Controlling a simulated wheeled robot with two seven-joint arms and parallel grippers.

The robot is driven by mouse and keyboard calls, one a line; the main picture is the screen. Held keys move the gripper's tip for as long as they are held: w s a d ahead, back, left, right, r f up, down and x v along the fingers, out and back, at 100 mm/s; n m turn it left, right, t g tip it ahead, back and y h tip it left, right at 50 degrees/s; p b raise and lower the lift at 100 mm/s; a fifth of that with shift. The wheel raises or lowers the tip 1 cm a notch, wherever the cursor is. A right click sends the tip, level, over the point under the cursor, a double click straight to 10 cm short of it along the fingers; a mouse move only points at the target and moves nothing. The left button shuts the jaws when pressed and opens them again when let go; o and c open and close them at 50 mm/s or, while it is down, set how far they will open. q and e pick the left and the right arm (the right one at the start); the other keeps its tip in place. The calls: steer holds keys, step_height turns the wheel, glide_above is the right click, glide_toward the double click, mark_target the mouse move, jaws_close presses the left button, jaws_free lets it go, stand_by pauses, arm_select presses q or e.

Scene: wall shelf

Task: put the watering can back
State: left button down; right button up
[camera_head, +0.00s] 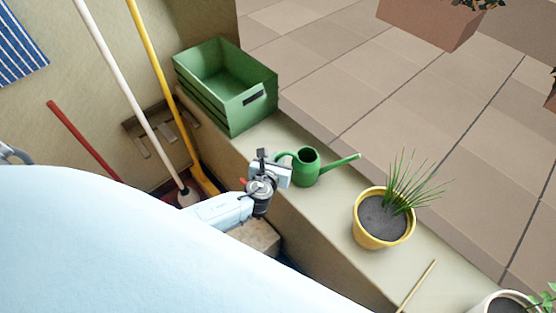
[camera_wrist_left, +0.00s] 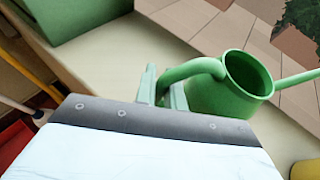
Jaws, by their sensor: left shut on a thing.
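A green watering can (camera_head: 307,169) stands upright on the beige ledge (camera_head: 330,207), its spout pointing right and its handle to the left. My left gripper (camera_head: 281,168) is at the handle. In the left wrist view, the fingers of my left gripper (camera_wrist_left: 163,92) are shut on the curved handle, and the can (camera_wrist_left: 232,88) is just beyond them. Whether the can's base touches the ledge is hard to tell. My right gripper is not in view.
A green crate (camera_head: 222,107) stands on the ledge behind the can. A yellow pot (camera_head: 372,240) with a grassy plant is to the right, near a thin stick (camera_head: 417,285). Broom handles (camera_head: 117,62) lean at the left. Bare ledge lies between crate and can.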

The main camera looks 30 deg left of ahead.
arm_select(q)
steer(key=shift+f, duration=0.1)
steer(key=c, duration=1.5)
jaws_free()
steer(key=shift+c, duration=0.2)
steer(key=shift+o, duration=0.3)
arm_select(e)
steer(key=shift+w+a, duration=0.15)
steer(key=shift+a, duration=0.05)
arm_select(q)
steer(key=shift+s+r, duration=0.2)
steer(key=shift+r, duration=0.1)
steer(key=p+v, duration=0.3)
steer(key=v, duration=0.8)
steer(key=shift+s, duration=0.25)
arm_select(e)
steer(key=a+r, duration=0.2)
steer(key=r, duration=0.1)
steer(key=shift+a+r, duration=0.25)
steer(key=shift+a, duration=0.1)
